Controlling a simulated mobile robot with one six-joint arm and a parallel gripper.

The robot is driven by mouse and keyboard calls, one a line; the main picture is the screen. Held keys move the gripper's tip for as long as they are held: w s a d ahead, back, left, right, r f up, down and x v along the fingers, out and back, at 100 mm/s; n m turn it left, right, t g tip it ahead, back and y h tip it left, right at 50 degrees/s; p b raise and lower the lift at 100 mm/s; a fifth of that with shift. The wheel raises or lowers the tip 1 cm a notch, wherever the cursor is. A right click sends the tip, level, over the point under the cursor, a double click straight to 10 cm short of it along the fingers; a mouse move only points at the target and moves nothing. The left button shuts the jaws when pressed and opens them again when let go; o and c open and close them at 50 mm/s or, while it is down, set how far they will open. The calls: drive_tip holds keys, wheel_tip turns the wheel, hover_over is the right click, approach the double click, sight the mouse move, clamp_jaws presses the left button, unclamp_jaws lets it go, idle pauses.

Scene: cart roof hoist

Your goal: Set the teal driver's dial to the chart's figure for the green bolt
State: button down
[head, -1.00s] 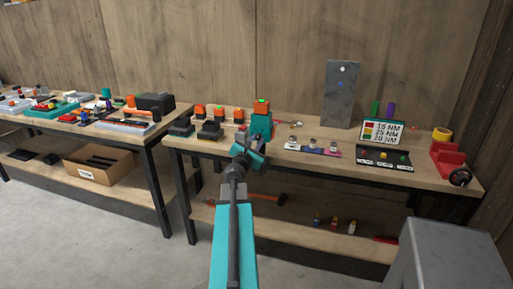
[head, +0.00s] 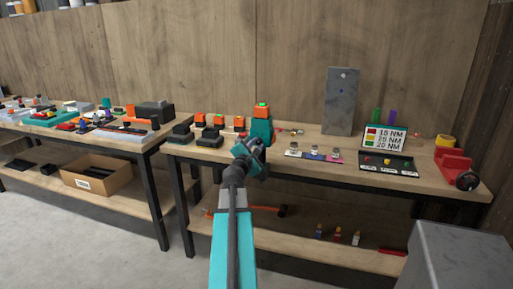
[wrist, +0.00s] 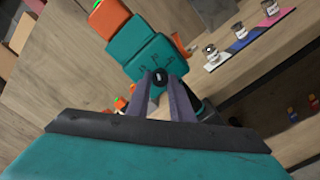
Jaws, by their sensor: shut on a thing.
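The teal driver (head: 261,131) stands upright near the front edge of the right bench, with an orange and green top. In the wrist view its teal body (wrist: 143,48) fills the upper middle. A small black dial (wrist: 160,77) on its face sits between my fingertips. My gripper (wrist: 165,85) is shut on this dial; it also shows in the head view (head: 254,150). The dial's setting is too small to read. The chart (head: 384,139) shows 15 NM, an unclear middle figure and 20 NM beside colour swatches. Coloured bolts, one green (head: 407,164), sit on the black tray below it.
Orange-topped batteries on black chargers (head: 211,136) stand left of the driver. Small pots on a coloured strip (head: 314,155) lie to its right. A grey metal plate (head: 341,101) stands behind, and a red vise (head: 455,166) is at the far right. A grey block (head: 455,258) stands front right.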

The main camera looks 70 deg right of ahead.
drive_tip(key=c, duration=1.6)
unclamp_jaws()
drive_tip(key=shift+o, duration=0.2)
drive_tip(key=shift+a, duration=0.15)
drive_tip(key=a+b, duration=0.1)
drive_tip(key=a, duration=0.1)
drive_tip(key=a+b, duration=0.1)
drive_tip(key=a, duration=0.2)
drive_tip(key=shift+s+a+f, duration=0.15)
drive_tip(key=shift+s+a, duration=0.05)
drive_tip(key=shift+a, duration=0.15)
drive_tip(key=shift+a+b, duration=0.35)
drive_tip(key=shift+b, duration=0.7)
drive_tip(key=a+b, duration=0.1)
drive_tip(key=b, duration=0.3)
drive_tip(key=shift+s+a+b, duration=0.1)
drive_tip(key=shift+a+b, duration=0.25)
drive_tip(key=shift+a, duration=0.05)
drive_tip(key=a+b, duration=0.1)
drive_tip(key=b, duration=0.3)
